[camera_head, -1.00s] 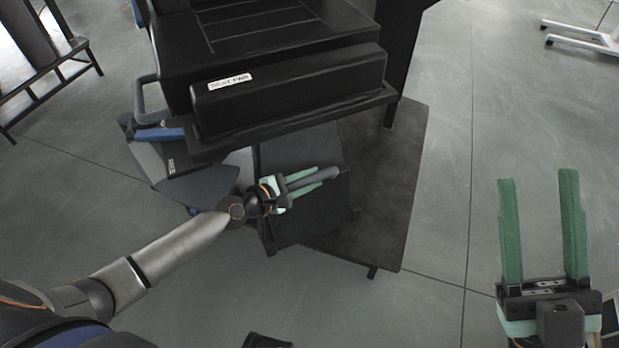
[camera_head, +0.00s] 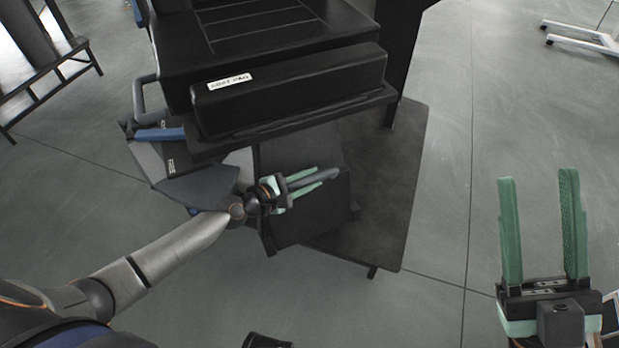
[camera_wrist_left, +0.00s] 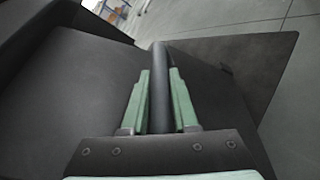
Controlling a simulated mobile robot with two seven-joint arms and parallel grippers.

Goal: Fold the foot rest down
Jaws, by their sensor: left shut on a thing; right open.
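The foot rest (camera_head: 300,216) is a dark panel below the front of the black seat (camera_head: 290,88), which bears a "SEAT PAD" label. My left gripper (camera_head: 309,182) is at the panel, shut on a dark bar-like handle (camera_head: 329,177). In the left wrist view the green fingers lie on either side of the handle (camera_wrist_left: 160,85), with the foot rest panel (camera_wrist_left: 65,95) behind it. Part of the panel is hidden by my gripper and the seat's front edge. My right gripper (camera_head: 543,225) is open and empty at the lower right, over bare floor, away from the chair.
A dark base plate (camera_head: 392,190) spreads on the floor under the chair. A blue and grey part (camera_head: 160,134) sits left of the seat. A dark frame (camera_head: 45,75) stands at the upper left, a white stand (camera_head: 580,38) at the upper right. The right floor is mostly clear.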

